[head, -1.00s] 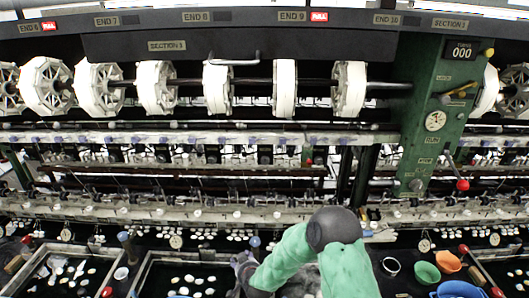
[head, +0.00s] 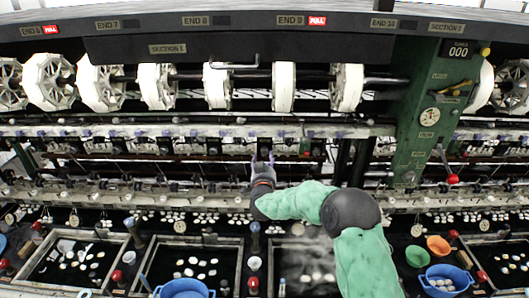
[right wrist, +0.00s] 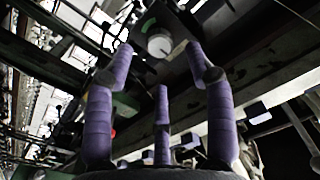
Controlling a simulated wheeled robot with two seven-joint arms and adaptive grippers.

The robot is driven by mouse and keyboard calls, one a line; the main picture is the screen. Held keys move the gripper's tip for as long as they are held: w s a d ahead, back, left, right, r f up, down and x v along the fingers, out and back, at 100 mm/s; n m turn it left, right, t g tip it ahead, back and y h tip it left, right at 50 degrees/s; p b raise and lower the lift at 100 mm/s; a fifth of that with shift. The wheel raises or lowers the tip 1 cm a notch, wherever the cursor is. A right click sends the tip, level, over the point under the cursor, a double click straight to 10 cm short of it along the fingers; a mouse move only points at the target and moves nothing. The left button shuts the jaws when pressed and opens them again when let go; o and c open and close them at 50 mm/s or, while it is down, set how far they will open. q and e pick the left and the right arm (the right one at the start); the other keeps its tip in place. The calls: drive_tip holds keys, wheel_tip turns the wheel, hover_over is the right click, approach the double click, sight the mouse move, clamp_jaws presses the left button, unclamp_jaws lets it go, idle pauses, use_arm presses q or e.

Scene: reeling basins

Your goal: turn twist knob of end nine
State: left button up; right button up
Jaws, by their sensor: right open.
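My right gripper (head: 263,158) reaches up to the rail under the reels in the head view. Its purple fingers are spread in the right wrist view (right wrist: 160,64) and hold nothing. A round pale knob (right wrist: 159,42) on a dark box shows between and beyond the two upper fingertips, and no contact is visible. In the head view a dark box (head: 265,146) sits just above the fingertips; its knob is too small to make out. The END 9 label (head: 290,20) is on the top beam, with a red lit sign (head: 317,20) beside it. My left gripper is out of view.
White reels (head: 284,88) line the machine above. A green post (head: 425,110) with a dial and red-ended lever stands at right. Basins (head: 190,242) with white cocoons, a blue bowl (head: 185,288) and an orange bowl (head: 438,244) lie below. Similar dark boxes (head: 318,147) flank the gripper.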

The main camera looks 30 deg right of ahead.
sight(265, 152)
drive_tip(key=shift+p+x, duration=0.5)
drive_tip(key=shift+x, duration=2.05)
clamp_jaws()
